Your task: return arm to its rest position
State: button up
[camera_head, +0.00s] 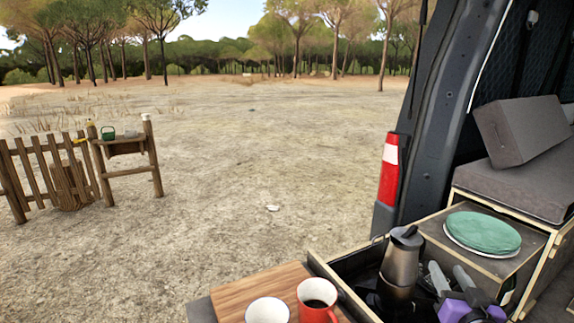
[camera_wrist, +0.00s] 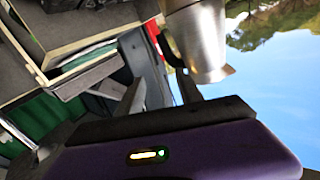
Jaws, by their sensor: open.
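My gripper (camera_head: 449,270) is at the lower right of the head view, its two grey fingers apart and pointing up and left, with purple parts behind them. In the wrist view my gripper (camera_wrist: 163,90) shows two dark fingers spread apart with nothing between them. A metallic jug (camera_head: 400,267) with a dark lid and handle stands just left of the fingers. A metal vessel, likely the same jug, shows close to the right finger in the wrist view (camera_wrist: 206,45). I cannot tell whether they touch. My arm's other links are mostly hidden.
A red mug (camera_head: 317,313) with dark liquid and a white-topped mug (camera_head: 267,311) stand on a wooden board (camera_head: 235,294). A green round item (camera_head: 482,232) lies on the van's storage box, near grey cushions (camera_head: 520,130). Open ground lies left, with a wooden fence (camera_head: 55,175).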

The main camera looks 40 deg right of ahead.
jog(key=s+a+f+n+t+y, duration=0.1)
jog(key=a+f+n+t+y, duration=0.1)
jog(key=a, duration=1.1)
jog(key=a+f+n+t+y, duration=0.2)
jog(key=a, duration=1)
jog(key=s+a+f+n+y, duration=0.2)
jog(key=s+a+n+y, duration=0.1)
jog(key=a, duration=0.5)
jog(key=s+a+f+n+y, duration=0.1)
jog(key=s+a+n+y, duration=0.3)
jog(key=s+a+y, duration=0.2)
jog(key=s+a, duration=0.2)
jog(key=shift+a+f+n+g, duration=0.3)
jog(key=shift+f+g, duration=0.1)
